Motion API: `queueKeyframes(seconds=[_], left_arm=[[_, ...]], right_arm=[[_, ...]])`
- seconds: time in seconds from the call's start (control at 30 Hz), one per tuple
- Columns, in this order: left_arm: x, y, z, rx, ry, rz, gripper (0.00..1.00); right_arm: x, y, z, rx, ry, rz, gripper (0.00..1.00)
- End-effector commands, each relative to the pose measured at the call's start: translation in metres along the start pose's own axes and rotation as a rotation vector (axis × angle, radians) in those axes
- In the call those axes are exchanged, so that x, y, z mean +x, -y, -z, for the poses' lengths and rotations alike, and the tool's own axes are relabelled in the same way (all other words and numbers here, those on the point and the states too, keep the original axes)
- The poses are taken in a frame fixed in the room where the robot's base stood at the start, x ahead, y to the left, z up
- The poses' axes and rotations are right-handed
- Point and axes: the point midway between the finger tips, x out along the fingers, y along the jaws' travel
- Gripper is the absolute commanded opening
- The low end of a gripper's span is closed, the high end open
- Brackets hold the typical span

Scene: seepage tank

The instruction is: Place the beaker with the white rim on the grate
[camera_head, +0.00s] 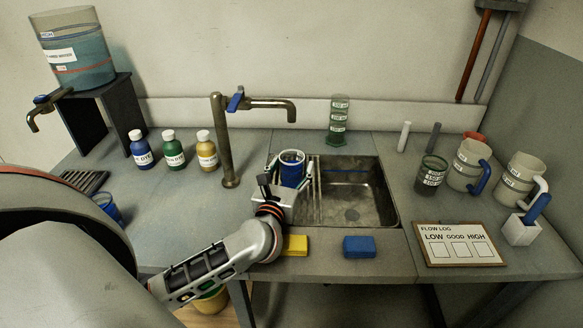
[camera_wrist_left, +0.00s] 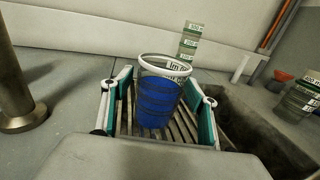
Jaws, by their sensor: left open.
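The beaker with the white rim (camera_wrist_left: 157,100) holds something blue and stands upright on slats in the left wrist view. A dark slatted grate (camera_head: 84,181) lies at the left, near the tank's stand. My right gripper is not in view.
A tap (camera_head: 225,140) stands left of the sink (camera_head: 365,200). A blue cup (camera_head: 106,206) sits near the grate, partly hidden by my arm. Sponges (camera_head: 359,246) lie in front; several beakers (camera_head: 468,165) stand right.

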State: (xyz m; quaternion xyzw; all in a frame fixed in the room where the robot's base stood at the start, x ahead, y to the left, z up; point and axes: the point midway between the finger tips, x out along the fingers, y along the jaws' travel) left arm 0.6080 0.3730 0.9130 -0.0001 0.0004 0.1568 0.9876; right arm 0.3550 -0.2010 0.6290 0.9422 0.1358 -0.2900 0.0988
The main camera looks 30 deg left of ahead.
Motion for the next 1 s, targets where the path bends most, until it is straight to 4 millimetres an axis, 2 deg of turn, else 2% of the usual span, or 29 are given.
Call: queueKeyframes(seconds=[0.17,0.4,0.6,0.8,1.0], left_arm=[[-0.022,0.001,0.0,-0.001,-0.002,0.002,0.59],[-0.072,0.0,0.001,0.0,-0.004,0.001,0.59],[-0.105,0.0,0.0,0.0,-0.002,0.001,0.59],[-0.119,0.0,-0.001,0.0,-0.001,0.0,0.59],[-0.12,0.0,-0.002,0.0,0.0,0.0,0.59]], right_arm=[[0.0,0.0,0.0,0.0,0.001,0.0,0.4],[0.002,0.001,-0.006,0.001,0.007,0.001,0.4],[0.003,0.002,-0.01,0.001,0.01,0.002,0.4],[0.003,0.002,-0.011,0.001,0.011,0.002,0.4],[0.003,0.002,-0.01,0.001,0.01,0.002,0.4]])
